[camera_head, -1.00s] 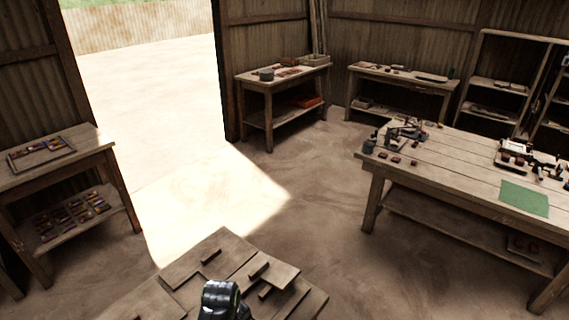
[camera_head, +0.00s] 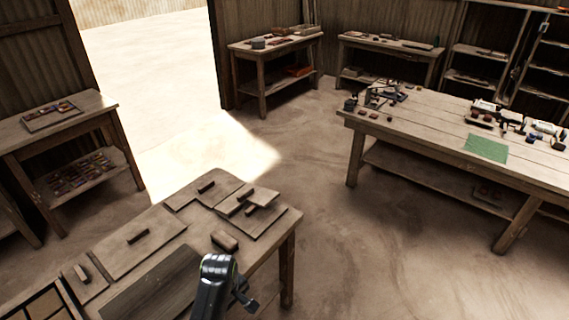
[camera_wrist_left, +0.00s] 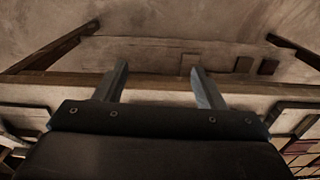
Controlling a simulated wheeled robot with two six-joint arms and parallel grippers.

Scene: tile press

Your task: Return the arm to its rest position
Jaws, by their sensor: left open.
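My left gripper (camera_wrist_left: 158,82) shows in the left wrist view. Its two grey fingers stand wide apart with nothing between them. Beyond the fingers lie a wooden table edge (camera_wrist_left: 160,84) and the brown floor. In the head view a dark link of my arm rises at the bottom, in front of the near worktable (camera_head: 289,240). The fingers cannot be made out there. My right gripper is not in view.
The near worktable carries several flat boards with wooden handles (camera_head: 137,236) and a divided tray (camera_head: 62,294). A long bench (camera_head: 420,115) with tools and a green mat (camera_head: 486,148) stands at right. A side table (camera_head: 95,103) stands left. Open floor (camera_head: 390,250) lies between.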

